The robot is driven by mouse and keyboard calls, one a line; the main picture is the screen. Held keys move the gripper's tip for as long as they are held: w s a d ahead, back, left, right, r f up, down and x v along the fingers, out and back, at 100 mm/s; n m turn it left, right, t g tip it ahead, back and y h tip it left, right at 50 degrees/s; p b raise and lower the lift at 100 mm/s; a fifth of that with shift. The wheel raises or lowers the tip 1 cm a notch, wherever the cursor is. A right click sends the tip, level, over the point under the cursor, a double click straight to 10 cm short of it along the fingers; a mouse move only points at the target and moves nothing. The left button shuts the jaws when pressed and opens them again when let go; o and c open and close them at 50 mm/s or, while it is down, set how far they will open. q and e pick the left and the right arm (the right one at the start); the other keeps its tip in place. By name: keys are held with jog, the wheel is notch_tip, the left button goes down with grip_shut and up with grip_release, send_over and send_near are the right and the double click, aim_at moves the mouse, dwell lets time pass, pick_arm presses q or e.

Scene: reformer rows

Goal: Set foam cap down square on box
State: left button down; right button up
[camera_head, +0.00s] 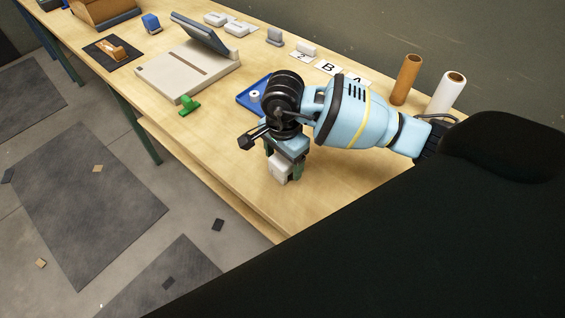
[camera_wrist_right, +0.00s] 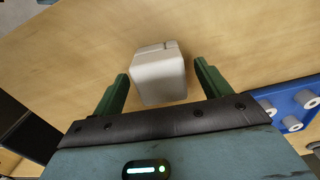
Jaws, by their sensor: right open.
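My right gripper (camera_head: 284,165) is open above the front part of the table, pointing down. A white block (camera_head: 279,169) stands between its fingers. In the right wrist view the block (camera_wrist_right: 159,78) sits between the two green fingers, with a visible gap on each side. A thin seam runs near its far end, and I cannot tell which part is foam cap and which is box. The gripper's wrist and the arm hide part of the block in the head view. My left gripper is not in view.
A blue tray (camera_head: 247,99) with white rolls lies just behind the gripper. Brown (camera_head: 407,79) and white (camera_head: 447,92) rolls stand at the right. A beige device (camera_head: 187,72), a green clip (camera_head: 189,106) and several small pale boxes (camera_head: 237,28) lie farther left and back.

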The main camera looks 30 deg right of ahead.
aim_at(283, 160)
jog(key=shift+c, duration=0.3)
jog(key=c, duration=1)
jog(key=shift+r, duration=0.15)
jog(key=shift+r, duration=0.25)
jog(key=r, duration=0.3)
jog(key=shift+s+a, duration=0.1)
jog(key=shift+s, duration=0.1)
jog(key=s+a, duration=0.2)
jog(key=s, duration=0.3)
jog(key=s+a+r, duration=0.1)
jog(key=s, duration=0.3)
jog(key=s+a+b, duration=0.1)
jog(key=s+a, duration=0.1)
jog(key=s, duration=0.3)
jog(key=shift+s+a+r, duration=0.15)
jog(key=shift+s+a, duration=0.15)
jog(key=shift+a, duration=0.05)
